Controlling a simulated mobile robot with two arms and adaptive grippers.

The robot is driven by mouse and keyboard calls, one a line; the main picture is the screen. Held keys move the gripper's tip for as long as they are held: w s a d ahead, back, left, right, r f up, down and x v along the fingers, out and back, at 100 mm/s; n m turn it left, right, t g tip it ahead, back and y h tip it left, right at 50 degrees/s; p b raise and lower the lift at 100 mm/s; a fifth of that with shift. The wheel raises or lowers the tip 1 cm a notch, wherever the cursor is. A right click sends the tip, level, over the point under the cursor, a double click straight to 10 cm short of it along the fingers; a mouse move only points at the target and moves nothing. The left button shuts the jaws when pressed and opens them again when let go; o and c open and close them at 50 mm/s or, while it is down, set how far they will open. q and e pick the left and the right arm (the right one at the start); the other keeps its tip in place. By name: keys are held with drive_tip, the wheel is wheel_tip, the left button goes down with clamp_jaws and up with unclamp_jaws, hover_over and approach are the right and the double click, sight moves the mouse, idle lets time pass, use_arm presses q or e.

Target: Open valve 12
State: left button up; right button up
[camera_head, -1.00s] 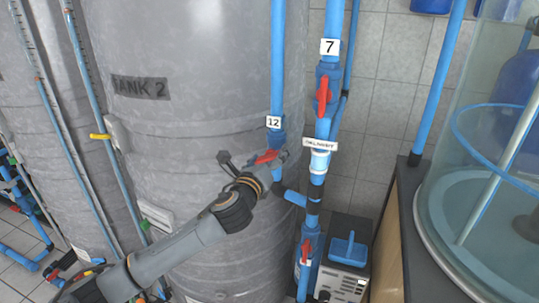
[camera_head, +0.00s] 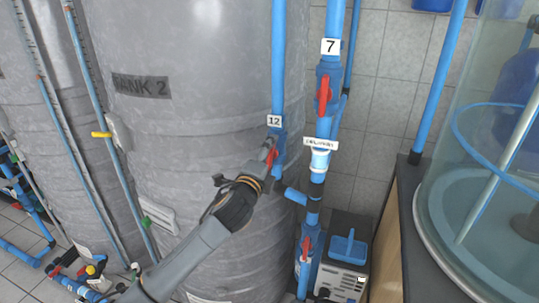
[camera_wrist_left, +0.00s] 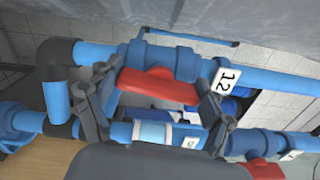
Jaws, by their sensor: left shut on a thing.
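Valve 12 (camera_head: 279,142) is a blue valve on a vertical blue pipe in front of Tank 2, under a white "12" label (camera_head: 274,121). Its red handle (camera_head: 271,155) stands nearly in line with the pipe. My left gripper (camera_head: 267,160) reaches up from the lower left and is shut on this handle. In the left wrist view, the red handle (camera_wrist_left: 160,86) lies between the two fingers of my gripper (camera_wrist_left: 157,98), roughly along the blue pipe (camera_wrist_left: 285,88). The fingers hide part of the valve body. My right gripper is not in view.
Valve 7's red handle (camera_head: 323,95) is on the pipe to the right. Another red-handled valve (camera_head: 306,247) is lower down. A grey box (camera_head: 343,277) stands on the floor there. A clear round tank (camera_head: 450,190) is at the right. Tank 2 (camera_head: 190,60) is close behind the gripper.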

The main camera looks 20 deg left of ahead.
use_arm(q)
drive_tip(key=shift+n, duration=0.8)
drive_tip(key=o, duration=1.1)
drive_tip(key=s, duration=1.2)
drive_tip(key=shift+a, duration=0.25)
